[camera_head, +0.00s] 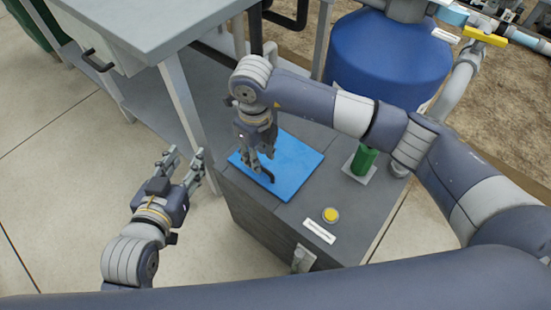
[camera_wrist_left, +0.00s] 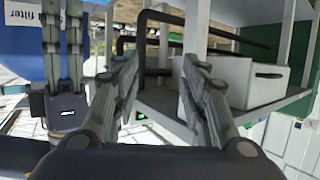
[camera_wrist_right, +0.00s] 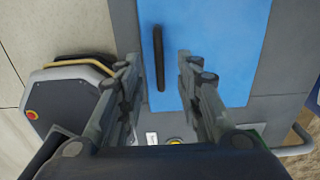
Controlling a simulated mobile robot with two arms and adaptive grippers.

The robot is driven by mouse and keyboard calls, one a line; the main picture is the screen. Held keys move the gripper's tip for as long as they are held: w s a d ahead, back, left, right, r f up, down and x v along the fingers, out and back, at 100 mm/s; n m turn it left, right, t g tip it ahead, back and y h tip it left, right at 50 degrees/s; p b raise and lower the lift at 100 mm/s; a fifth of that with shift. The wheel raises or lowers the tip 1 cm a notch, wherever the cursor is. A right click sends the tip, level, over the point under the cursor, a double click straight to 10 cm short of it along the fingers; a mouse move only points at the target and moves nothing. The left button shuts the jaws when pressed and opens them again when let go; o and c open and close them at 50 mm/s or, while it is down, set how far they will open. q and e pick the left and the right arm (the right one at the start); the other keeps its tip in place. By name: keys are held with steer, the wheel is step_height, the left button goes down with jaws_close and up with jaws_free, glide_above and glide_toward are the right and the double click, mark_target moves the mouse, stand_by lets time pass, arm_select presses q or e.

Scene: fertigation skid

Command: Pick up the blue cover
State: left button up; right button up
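The blue cover (camera_head: 299,163) is a flat blue panel lying on top of a grey cabinet, with a black bar handle (camera_wrist_right: 159,58) on it. It also shows in the right wrist view (camera_wrist_right: 228,45). My right gripper (camera_head: 257,160) points down over the cover at the handle. In the right wrist view its fingers (camera_wrist_right: 158,64) are open on either side of the handle, with gaps showing. I cannot tell how far the fingertips are above the cover. My left gripper (camera_head: 184,163) is open and empty, left of the cabinet; its fingers also show in the left wrist view (camera_wrist_left: 158,65).
The grey cabinet (camera_head: 330,235) also bears a green cylinder (camera_head: 363,160), a yellow button (camera_head: 330,214) and a white label. A blue tank (camera_head: 385,60) stands behind. A grey table (camera_head: 150,25) is at the upper left. The concrete floor (camera_head: 60,200) at left is clear.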

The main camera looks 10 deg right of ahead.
step_height(320, 180, down, 4)
steer(key=shift+s+b, duration=0.15)
steer(key=shift+b, duration=0.3)
arm_select(q)
steer(key=r+t, duration=0.1)
steer(key=w+r+t, duration=0.1)
steer(key=r, duration=0.1)
steer(key=d+r+t+h, duration=0.1)
steer(key=r, duration=0.1)
steer(key=shift+w+d+r, duration=0.1)
steer(key=shift+w+r, duration=0.15)
steer(key=shift+w, duration=0.15)
arm_select(e)
jaws_close()
